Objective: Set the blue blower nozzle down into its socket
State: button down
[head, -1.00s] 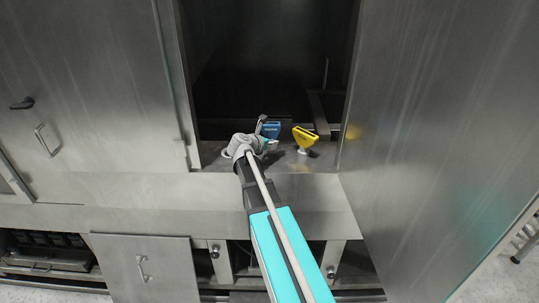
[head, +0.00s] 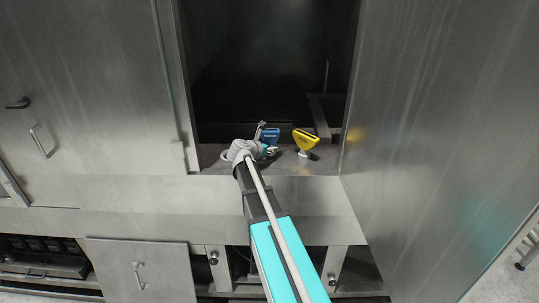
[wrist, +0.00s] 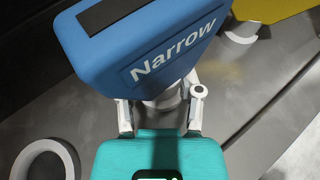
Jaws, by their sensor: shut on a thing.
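The blue blower nozzle (wrist: 150,45), marked "Narrow", fills the upper middle of the wrist view. It also shows small in the head view (head: 270,135), just left of the yellow nozzle. My gripper (wrist: 160,103) is shut around the pale neck below the blue head. In the head view my gripper (head: 262,148) is over the metal ledge, partly covering the nozzle. A pale, empty ring, which looks like the socket (wrist: 70,158), is on the ledge at lower left in the wrist view, apart from the nozzle. The nozzle's lower end is hidden.
A yellow nozzle (head: 305,140) stands on the ledge (head: 322,163) close to the right of the blue one. Tall steel walls flank the opening, with a large panel (head: 440,130) at right. The dark recess behind holds a low rail (head: 320,118).

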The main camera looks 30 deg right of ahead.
jog(key=shift+f+b, duration=0.6)
jog(key=shift+f, duration=0.35)
jog(key=shift+f, duration=0.25)
jog(key=shift+c, duration=1.3)
grip_release()
jog(key=shift+r, duration=0.1)
jog(key=shift+s+a, duration=0.1)
jog(key=p+v, duration=0.1)
jog(key=v, duration=0.3)
jog(key=p+v, duration=0.2)
jog(key=v, duration=0.2)
jog(key=p+v, duration=0.2)
jog(key=v, duration=0.2)
jog(key=shift+s+a+r, duration=0.15)
jog(key=shift+a+r, duration=0.05)
jog(key=shift+r, duration=0.25)
jog(key=shift+s+a+r, duration=0.15)
jog(key=shift+a, duration=0.25)
jog(key=shift+s, duration=0.1)
